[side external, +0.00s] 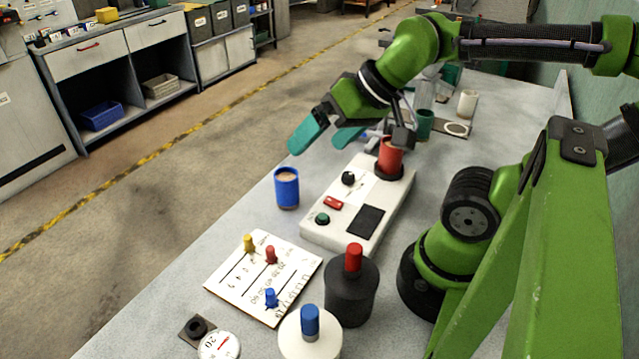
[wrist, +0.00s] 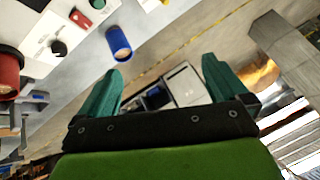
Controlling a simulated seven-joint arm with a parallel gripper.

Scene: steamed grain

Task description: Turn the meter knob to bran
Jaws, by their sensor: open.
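The meter (side external: 333,226) is a white box on the grey table with a black knob (side external: 348,178), a red switch (side external: 333,202), a green button (side external: 322,218) and a dark panel (side external: 366,221). A red cup (side external: 390,155) stands at its far end. In the wrist view the black knob (wrist: 59,47) is at the upper left, on the white meter (wrist: 40,22). The knob's labels are too small to read. My gripper (side external: 322,138) has teal fingers, spread and empty, above and to the far left of the knob. In the wrist view my gripper (wrist: 161,75) points away from the meter.
A blue cup (side external: 287,188) stands just left of the meter. A white board (side external: 263,277) with coloured pegs, a black canister (side external: 351,285) and a white canister (side external: 310,335) are nearer the camera. A green cup (side external: 425,124) stands behind.

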